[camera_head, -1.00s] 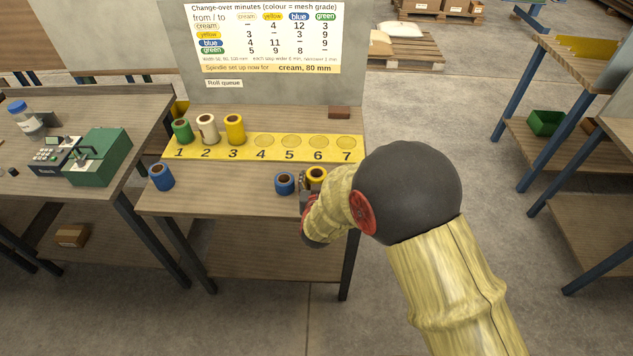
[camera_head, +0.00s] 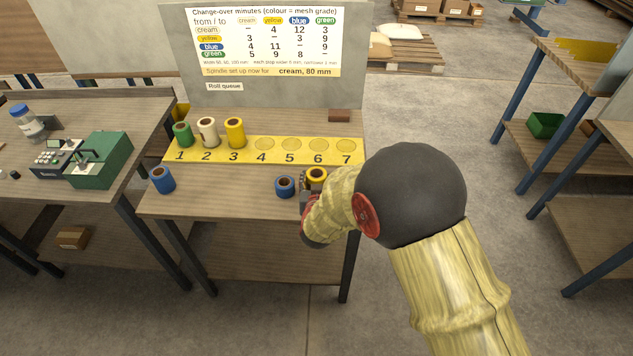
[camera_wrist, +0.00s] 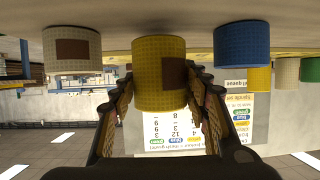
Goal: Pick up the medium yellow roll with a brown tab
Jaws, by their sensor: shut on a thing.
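The yellow roll with a brown tab (camera_wrist: 158,82) stands between the two fingers of my gripper (camera_wrist: 164,92) in the wrist view, which looks upside down. Its brown tab (camera_wrist: 174,73) faces the camera, near the right finger. My gripper is shut on this roll. In the head view the yellow roll (camera_head: 316,174) shows its open top near the right front of the bench, partly hidden by my gripper (camera_head: 306,188) and arm.
A blue roll (camera_head: 285,186) stands just left of my gripper; another (camera_head: 162,179) is farther left. A cream roll with a brown tab (camera_wrist: 72,52) stands on the other side. Green, cream and yellow rolls occupy spots 1 to 3 of the yellow strip (camera_head: 345,158); spots 4 to 7 are empty.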

